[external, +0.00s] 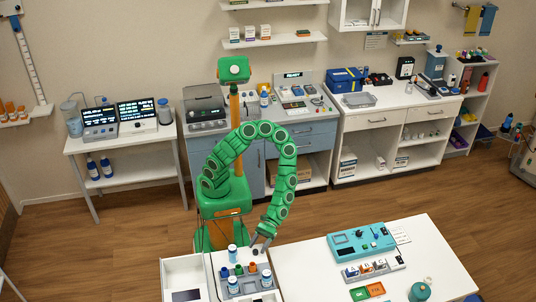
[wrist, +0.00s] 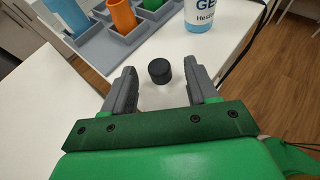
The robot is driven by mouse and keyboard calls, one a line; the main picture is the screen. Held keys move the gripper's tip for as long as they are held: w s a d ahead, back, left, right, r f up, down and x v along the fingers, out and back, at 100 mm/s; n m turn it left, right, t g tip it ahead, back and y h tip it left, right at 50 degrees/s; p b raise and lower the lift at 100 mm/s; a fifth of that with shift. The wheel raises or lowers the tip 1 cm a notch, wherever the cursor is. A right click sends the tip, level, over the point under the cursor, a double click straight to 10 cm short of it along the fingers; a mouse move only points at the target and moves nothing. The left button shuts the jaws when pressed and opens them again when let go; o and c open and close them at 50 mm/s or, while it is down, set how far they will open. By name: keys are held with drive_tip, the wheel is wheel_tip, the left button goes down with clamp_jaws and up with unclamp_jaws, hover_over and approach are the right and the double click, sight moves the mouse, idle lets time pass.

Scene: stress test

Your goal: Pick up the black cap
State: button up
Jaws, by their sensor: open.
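The black cap (wrist: 159,71) is a small dark cylinder standing on the white table top. In the wrist view it sits between and slightly beyond the fingertips of my gripper (wrist: 160,82). The jaws are open, with a gap on both sides of the cap. In the external view my gripper (external: 261,247) points down at the table, just right of the tray with bottles. The cap cannot be made out clearly in the external view.
A grey compartment tray (wrist: 122,45) holds blue, orange and green containers left of the cap. A white-and-blue bottle (wrist: 206,14) stands behind it. The table's right edge is close. In the external view a teal device (external: 361,241) stands on the table to the right.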

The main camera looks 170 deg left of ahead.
drive_tip(key=shift+x, duration=0.85)
drive_tip(key=shift+a, duration=0.1)
clamp_jaws()
